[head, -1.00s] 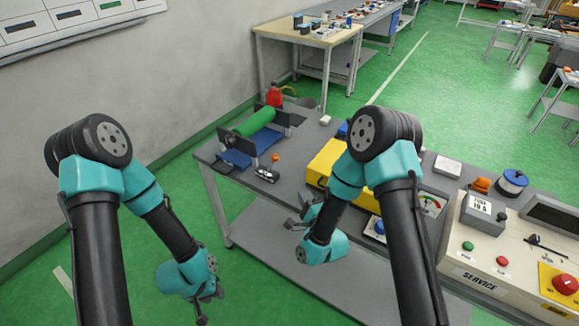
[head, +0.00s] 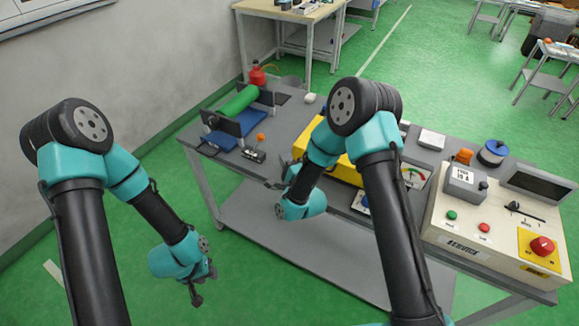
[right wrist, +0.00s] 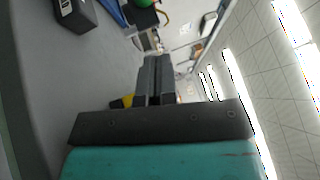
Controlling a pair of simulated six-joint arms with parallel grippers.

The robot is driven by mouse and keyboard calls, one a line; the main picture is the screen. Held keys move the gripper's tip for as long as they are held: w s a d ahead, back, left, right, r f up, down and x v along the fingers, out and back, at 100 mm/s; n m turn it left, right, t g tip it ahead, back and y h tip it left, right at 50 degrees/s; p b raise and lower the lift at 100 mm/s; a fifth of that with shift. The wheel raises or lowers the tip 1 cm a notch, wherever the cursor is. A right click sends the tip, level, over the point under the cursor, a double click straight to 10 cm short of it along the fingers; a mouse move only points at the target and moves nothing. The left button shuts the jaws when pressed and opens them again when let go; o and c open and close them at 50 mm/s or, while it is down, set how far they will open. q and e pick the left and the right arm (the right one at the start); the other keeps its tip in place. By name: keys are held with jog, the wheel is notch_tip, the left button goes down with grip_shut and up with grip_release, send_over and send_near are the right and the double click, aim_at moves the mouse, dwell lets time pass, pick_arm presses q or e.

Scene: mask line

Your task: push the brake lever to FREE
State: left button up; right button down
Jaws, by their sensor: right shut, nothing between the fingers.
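The brake lever looks to be the small black unit with an orange knob (head: 261,137) on a dark base (head: 253,155), on the table's near left part in front of the green roller. The black box at the upper left edge of the right wrist view (right wrist: 75,14) looks like its base; the knob does not show there. My right gripper (head: 276,186) is right of and nearer than the lever, apart from it. Its fingers (right wrist: 153,78) are together and empty in the right wrist view. My left gripper (head: 202,290) hangs low left of the table, its jaw gap unclear.
The green roller (head: 238,102) and a blue sheet (head: 222,140) lie behind the lever. A yellow box (head: 345,168), partly behind my right arm, stands to the right. The control panel (head: 450,228) with a red button is further right. Green floor is open left of the table.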

jog(key=w+a+r, duration=0.1)
jog(key=w+a, duration=0.4)
jog(key=shift+r, duration=0.35)
jog(key=shift+d, duration=0.1)
